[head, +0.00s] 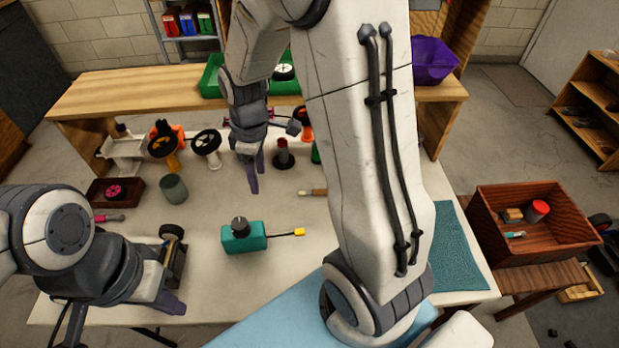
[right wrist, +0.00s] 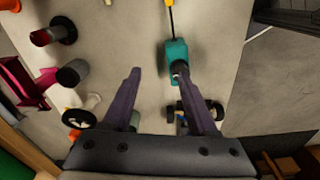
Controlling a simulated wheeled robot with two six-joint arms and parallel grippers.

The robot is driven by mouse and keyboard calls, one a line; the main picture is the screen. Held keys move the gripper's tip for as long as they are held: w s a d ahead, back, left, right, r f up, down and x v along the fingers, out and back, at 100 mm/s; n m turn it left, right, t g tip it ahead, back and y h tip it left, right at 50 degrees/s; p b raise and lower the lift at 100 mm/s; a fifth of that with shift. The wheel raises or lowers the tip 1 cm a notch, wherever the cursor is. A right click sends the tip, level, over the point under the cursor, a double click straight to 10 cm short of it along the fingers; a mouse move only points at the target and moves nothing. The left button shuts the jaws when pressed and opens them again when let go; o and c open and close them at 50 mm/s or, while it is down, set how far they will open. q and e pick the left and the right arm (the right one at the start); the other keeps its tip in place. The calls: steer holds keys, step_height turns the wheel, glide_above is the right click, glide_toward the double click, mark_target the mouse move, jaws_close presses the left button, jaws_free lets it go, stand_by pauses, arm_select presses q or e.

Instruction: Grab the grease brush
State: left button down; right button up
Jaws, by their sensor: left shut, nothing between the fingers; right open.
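A small tool with a light wooden handle (head: 312,192), perhaps the grease brush, lies on the white table (head: 215,290), its right end close to my right arm's outline. I cannot make out its bristles. My right gripper (head: 252,180) points down over the table, left of and behind that tool. Its two fingers are apart with nothing between them, as the right wrist view (right wrist: 158,75) shows. My left gripper (head: 172,300) is shut and empty at the table's front left, near a dark wheeled chassis (head: 180,262). My right arm hides part of the table's right side.
A blue-green mat (head: 458,255) and a wooden crate (head: 485,215) are at right.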

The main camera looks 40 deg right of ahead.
steer(key=d+f, duration=0.5)
steer(key=d, duration=0.2)
steer(key=d+f+n, duration=0.1)
steer(key=d+f, duration=0.4)
steer(key=d, duration=0.2)
steer(key=w+d+f+n+p, duration=0.1)
steer(key=d+f, duration=0.4)
steer(key=d, duration=0.3)
steer(key=shift+w+f, duration=0.1)
steer(key=f, duration=0.2)
steer(key=a+f+p, duration=0.1)
steer(key=f, duration=0.2)
steer(key=shift+a+f, duration=0.2)
steer(key=shift+w+f, duration=0.1)
steer(key=shift+f, duration=0.25)
steer(key=shift+c, duration=0.3)
jaws_close()
